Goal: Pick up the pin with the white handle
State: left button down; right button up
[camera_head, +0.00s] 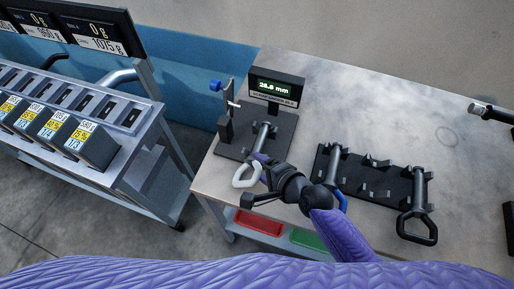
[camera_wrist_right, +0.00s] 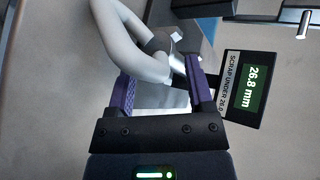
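The pin with the white handle (camera_head: 243,178) lies on the black gauge stand (camera_head: 229,150), its grey shaft (camera_head: 262,135) toward the display and its handle toward the table's front edge. My right gripper (camera_head: 262,164) is at the pin, close beside the handle. In the right wrist view the white handle (camera_wrist_right: 127,38) crosses the upper left, and its grey neck shows between and beyond the fingertips (camera_wrist_right: 160,75). The fingers are apart with a visible gap, and I see no firm grip. My left gripper is not in view.
The gauge display (camera_head: 276,87) reads 26.8 mm. A black rack (camera_head: 372,180) to the right holds a blue-handled pin (camera_head: 343,201) and a black-handled pin (camera_head: 417,230). Red (camera_head: 258,221) and green (camera_head: 308,239) trays sit below the front edge. A bin station (camera_head: 80,130) stands left.

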grip_shut()
dwell(0.8)
dwell(0.4)
